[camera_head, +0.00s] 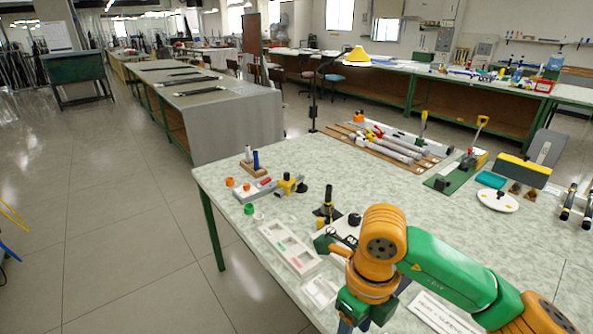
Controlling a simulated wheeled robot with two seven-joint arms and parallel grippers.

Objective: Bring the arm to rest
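My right arm, orange and green, comes in from the lower right and reaches over the front of the pale speckled table (230,185). Its orange joint stands high, and the arm bends down to the lower left. The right gripper (350,318) seems to point down at the bottom edge of the view. Its fingertips are partly cut off and small, so I cannot tell whether it is open or shut, or whether it holds anything. My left arm and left gripper are not in view.
A white compartment tray (290,248) and a smaller white tray (320,291) lie left of the arm. Behind are a rod block (256,171), grey rods on a wooden rack (395,150), a green fixture (460,172) and a white plate (497,201). The table's left edge is near.

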